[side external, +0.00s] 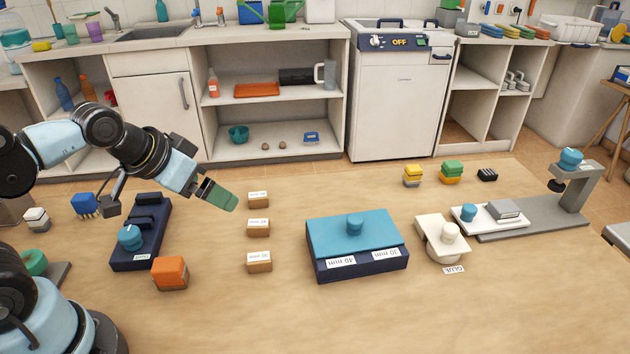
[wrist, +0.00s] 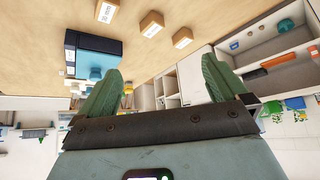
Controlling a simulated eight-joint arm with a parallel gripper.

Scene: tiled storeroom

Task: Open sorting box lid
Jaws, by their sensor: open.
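The sorting box (side external: 330,270) is dark navy with white size labels on its front wall. Its flat blue lid (side external: 325,230) lies shut on top, with a round blue knob (side external: 355,225) near the middle. The box also shows in the wrist view (wrist: 86,42), at the upper left beyond one finger. My gripper (side external: 228,204) is above the table, to the left of the box and apart from it. Its green fingers (wrist: 163,82) are spread wide in the wrist view, with nothing between them. The inside of the box is hidden by the lid.
Several labelled wooden blocks (side external: 259,228) stand between my gripper and the box. A navy holder with a blue knob (side external: 130,238) and an orange block (side external: 170,273) are at left. A cream glue item (side external: 440,235) sits right of the box. The front table is clear.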

